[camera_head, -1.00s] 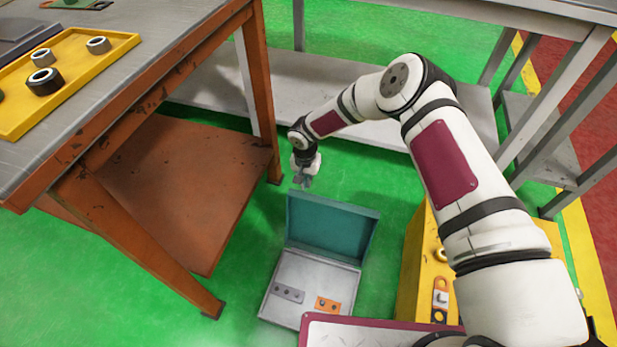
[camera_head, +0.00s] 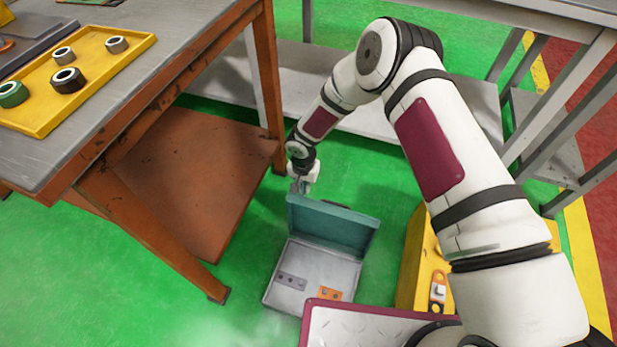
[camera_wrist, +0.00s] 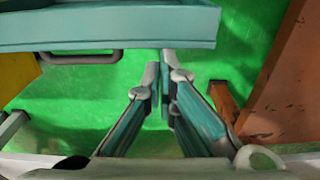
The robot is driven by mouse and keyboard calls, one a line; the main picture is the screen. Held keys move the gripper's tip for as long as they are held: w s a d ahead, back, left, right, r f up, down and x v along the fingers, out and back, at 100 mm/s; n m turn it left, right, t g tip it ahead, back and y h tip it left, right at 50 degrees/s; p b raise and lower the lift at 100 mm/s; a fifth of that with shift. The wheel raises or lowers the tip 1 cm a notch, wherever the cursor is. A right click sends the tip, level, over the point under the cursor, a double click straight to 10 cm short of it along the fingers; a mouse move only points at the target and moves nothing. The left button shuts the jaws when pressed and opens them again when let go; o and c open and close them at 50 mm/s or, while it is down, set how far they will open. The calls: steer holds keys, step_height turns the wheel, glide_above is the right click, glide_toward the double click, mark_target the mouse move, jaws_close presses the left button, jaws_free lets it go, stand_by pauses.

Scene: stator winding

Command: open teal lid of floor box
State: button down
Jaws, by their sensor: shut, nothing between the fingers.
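The floor box (camera_head: 268,297) sits on the green floor with its grey inside showing. Its teal lid (camera_head: 345,226) stands raised at the far side of the box, inner face toward the head camera. My gripper (camera_head: 299,187) is at the lid's top left corner, on its far side; the lid hides part of the fingertips. In the wrist view, the teal lid (camera_wrist: 110,27) crosses the top left with a dark handle (camera_wrist: 80,58) on it. My gripper (camera_wrist: 165,75) is shut and empty there, its tips close to the lid; contact is unclear.
A grey strip (camera_head: 291,281) and an orange piece (camera_head: 328,294) lie inside the box. A rusty orange table (camera_head: 200,185) stands left, a yellow case (camera_head: 425,262) right, and a grey bench (camera_head: 225,95) behind. Green floor is clear between the table and box.

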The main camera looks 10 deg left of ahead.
steer(key=shift+s, duration=0.1)
stand_by(0.3)
step_height(320, 180, up, 12)
steer(key=shift+s, duration=0.45)
